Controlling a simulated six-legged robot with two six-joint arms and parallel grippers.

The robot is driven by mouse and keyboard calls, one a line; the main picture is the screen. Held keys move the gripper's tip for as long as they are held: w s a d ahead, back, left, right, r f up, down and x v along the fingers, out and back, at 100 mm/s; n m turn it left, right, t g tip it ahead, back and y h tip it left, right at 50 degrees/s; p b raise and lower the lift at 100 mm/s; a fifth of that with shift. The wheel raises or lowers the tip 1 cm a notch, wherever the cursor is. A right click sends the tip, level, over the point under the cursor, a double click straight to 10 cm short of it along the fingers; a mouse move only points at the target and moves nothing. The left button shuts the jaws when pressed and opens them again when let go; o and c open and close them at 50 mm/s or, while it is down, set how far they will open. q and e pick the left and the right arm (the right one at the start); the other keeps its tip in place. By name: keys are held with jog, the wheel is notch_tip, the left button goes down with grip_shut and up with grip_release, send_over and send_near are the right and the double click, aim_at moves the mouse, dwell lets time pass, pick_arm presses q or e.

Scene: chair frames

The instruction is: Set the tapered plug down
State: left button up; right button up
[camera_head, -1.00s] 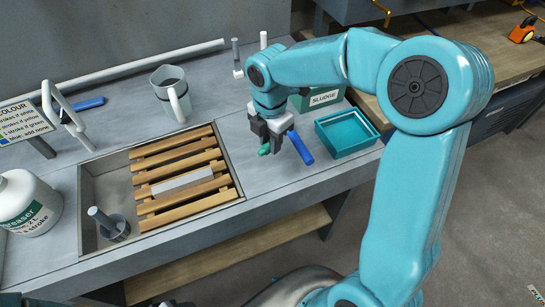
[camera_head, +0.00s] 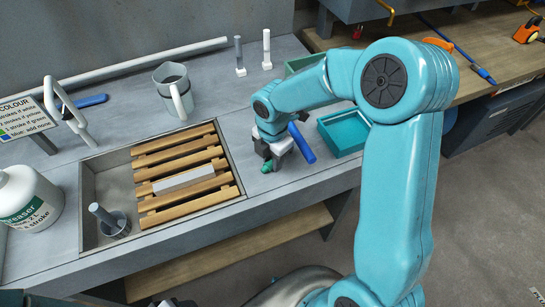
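My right gripper (camera_head: 269,160) points down over the bench (camera_head: 258,194), just right of the slatted sink. It is shut on a small green piece, seemingly the tapered plug (camera_head: 266,167), which shows only in part between and below the fingers. The plug is low, close to the bench top; I cannot tell whether it touches. A blue cylinder (camera_head: 302,143) lies just right of the gripper, partly behind it. My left gripper is not in view.
A teal tray (camera_head: 343,135) stands right of the blue cylinder. The sink with wooden slats (camera_head: 180,142) holds a grey plunger-like piece (camera_head: 116,225). A grey jug (camera_head: 174,92), two upright posts (camera_head: 240,57) and a green box (camera_head: 297,65) stand behind. The bench's front strip is clear.

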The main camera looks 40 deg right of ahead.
jog(key=o, duration=0.3)
notch_tip(320, 180, up, 12)
jog(key=shift+r+p, duration=0.2)
jog(key=shift+p, duration=0.25)
jog(key=shift+s+f, duration=0.1)
dwell(0.5)
